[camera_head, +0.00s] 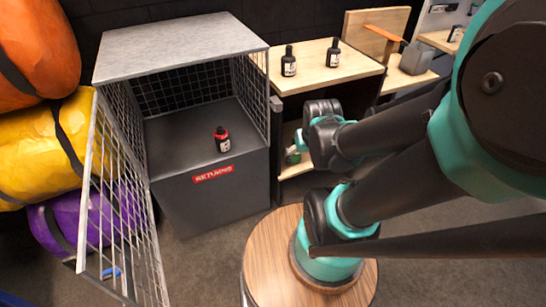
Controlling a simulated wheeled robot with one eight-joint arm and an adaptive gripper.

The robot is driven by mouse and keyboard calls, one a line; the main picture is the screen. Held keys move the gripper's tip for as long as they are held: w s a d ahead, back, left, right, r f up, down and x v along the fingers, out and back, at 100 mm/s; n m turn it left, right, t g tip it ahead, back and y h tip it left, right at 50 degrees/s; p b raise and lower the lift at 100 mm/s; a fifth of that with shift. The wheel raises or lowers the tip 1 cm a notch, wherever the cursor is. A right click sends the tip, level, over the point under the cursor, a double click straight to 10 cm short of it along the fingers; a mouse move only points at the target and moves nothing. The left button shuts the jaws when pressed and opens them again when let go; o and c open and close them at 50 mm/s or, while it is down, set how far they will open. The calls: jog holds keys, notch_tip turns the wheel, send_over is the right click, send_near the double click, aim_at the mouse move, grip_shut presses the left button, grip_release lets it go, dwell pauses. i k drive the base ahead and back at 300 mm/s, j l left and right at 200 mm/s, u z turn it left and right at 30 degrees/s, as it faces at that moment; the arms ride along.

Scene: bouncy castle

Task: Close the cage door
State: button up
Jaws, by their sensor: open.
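A cage (179,50) with a grey top and wire mesh sides stands on a dark box with a red label reading "RETURNS". Its wire mesh door (122,205) is swung wide open, hinged at the cage's left front edge and reaching toward the camera. A small dark bottle with a red cap band and white label (222,140) stands inside on the cage floor. My gripper (322,110), at the end of the teal and black arm, is right of the cage, apart from the door. It is open; its fingers are small and partly hidden, and nothing shows held.
A wooden-topped table (316,64) right of the cage holds two dark bottles. Orange, yellow (40,145) and purple (98,222) bags are stacked close behind the door at left. A round wooden stand (268,270) is under my arm. Grey floor (205,265) lies clear between door and stand.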

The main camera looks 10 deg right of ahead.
aim_at(130, 299)
jog(key=k+j+u, duration=0.25)
jog(key=k+j, duration=0.45)
jog(key=k, duration=0.2)
jog(key=k+j+u, duration=0.3)
jog(key=k+j, duration=0.5)
jog(key=u, duration=0.35)
jog(key=j+u, duration=0.15)
jog(key=u, duration=0.2)
jog(key=i+u, duration=0.1)
jog(key=u, duration=0.25)
